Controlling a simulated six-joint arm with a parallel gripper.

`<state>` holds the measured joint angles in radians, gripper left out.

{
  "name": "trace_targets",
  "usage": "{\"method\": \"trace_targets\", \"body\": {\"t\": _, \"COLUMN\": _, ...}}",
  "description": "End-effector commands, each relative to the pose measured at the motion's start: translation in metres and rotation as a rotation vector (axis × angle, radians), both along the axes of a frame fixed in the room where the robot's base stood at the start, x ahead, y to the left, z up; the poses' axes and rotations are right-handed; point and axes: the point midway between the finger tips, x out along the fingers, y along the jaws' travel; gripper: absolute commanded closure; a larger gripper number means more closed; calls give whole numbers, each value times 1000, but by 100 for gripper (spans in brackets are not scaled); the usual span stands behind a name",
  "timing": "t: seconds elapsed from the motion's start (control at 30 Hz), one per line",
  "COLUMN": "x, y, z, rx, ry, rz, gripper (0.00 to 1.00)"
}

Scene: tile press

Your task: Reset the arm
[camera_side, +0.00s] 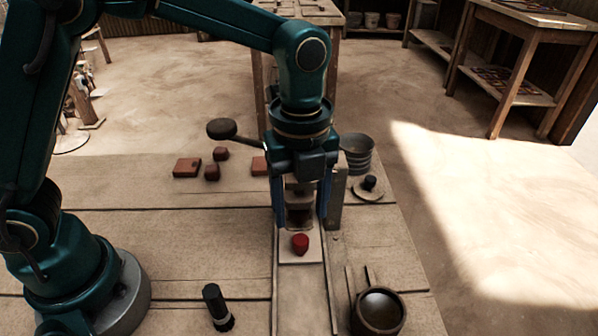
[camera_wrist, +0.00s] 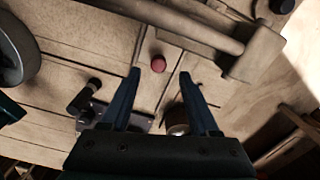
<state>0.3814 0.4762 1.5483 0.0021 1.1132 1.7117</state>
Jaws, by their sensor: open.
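My gripper (camera_side: 300,222) points down over the workbench, in front of the press. It is open, with its two blue fingers apart and nothing held between them. In the wrist view its fingertips (camera_wrist: 160,74) also stand apart. A small red piece (camera_side: 300,243) lies on a pale slab between the bench's narrow rails, just in front of the fingers in the side view. It also shows in the wrist view (camera_wrist: 158,63), beyond the fingertips. The press lever (camera_side: 222,128) with its dark knob sticks out to the left behind my gripper, which hides much of the press.
Several reddish-brown blocks (camera_side: 187,167) lie at the back left of the bench. A metal bucket (camera_side: 357,153) and a dark knob on a dish (camera_side: 370,186) are at the right. A round bowl (camera_side: 378,312) and a black-handled tool (camera_side: 216,307) are in front.

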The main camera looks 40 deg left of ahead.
Motion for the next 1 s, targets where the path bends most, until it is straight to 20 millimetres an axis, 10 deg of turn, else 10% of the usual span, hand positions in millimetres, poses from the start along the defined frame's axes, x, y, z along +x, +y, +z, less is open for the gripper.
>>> {"method": "trace_targets", "body": {"t": 0.27, "x": -10, "y": 15, "z": 16, "rx": -18, "ry": -13, "rz": 211, "gripper": 38}}
{"method": "trace_targets", "body": {"t": 0.7, "x": -80, "y": 72, "z": 59, "rx": -136, "ry": -42, "rz": 1318, "gripper": 38}}
{"method": "trace_targets", "body": {"t": 1.0, "x": -103, "y": 99, "z": 71, "rx": -345, "ry": -214, "rz": 1768, "gripper": 38}}
